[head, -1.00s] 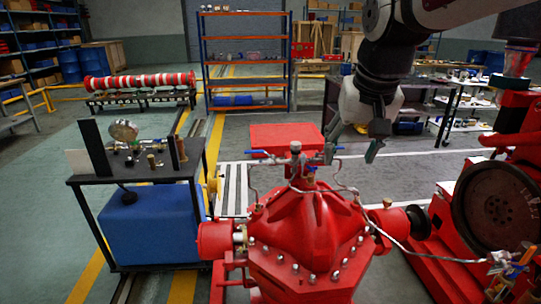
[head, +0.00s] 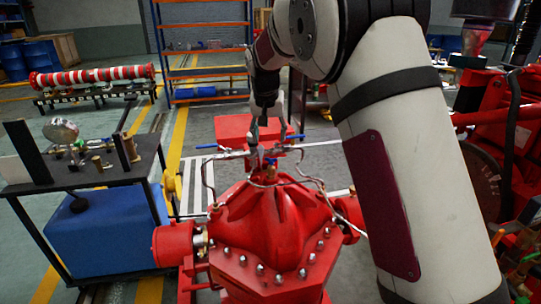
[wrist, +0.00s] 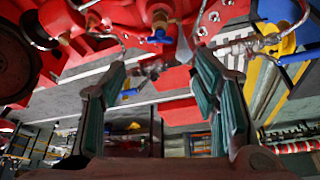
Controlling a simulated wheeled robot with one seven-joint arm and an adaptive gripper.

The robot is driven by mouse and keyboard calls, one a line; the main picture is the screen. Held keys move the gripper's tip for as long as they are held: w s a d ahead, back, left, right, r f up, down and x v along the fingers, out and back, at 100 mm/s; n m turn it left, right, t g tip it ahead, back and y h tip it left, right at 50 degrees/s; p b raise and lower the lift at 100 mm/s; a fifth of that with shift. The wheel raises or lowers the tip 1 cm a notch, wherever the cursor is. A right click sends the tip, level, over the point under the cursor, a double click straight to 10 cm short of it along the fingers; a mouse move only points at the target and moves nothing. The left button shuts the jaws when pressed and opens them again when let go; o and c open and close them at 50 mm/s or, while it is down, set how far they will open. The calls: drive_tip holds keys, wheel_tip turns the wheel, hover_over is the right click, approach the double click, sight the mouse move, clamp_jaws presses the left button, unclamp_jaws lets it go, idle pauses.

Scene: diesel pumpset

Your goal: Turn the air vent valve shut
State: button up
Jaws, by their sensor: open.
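The red pump casing (head: 265,225) stands in front of me. Silver pipework with blue lever handles sits on its top. The left blue lever (head: 206,146) and right blue lever (head: 295,137) show in the head view. A small brass valve with a blue handle (wrist: 160,39) shows in the wrist view above the fingertips; I cannot tell for certain which of these is the air vent valve. My gripper (head: 267,142) points down over the pump top, fingers apart. In the wrist view, a silver fitting (wrist: 150,68) appears between the open fingers (wrist: 160,72); contact cannot be told.
A black table (head: 100,179) with a gauge (head: 61,131) stands at the left above a blue tank (head: 110,235). Thin bent pipes run from the pump top. Red machinery (head: 490,110) stands at the right. My arm covers much of the right side.

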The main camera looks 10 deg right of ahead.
sight(271, 158)
drive_tip(key=x, duration=1)
drive_tip(key=shift+f, duration=0.25)
drive_tip(key=shift+c, duration=0.6)
drive_tip(key=c, duration=1)
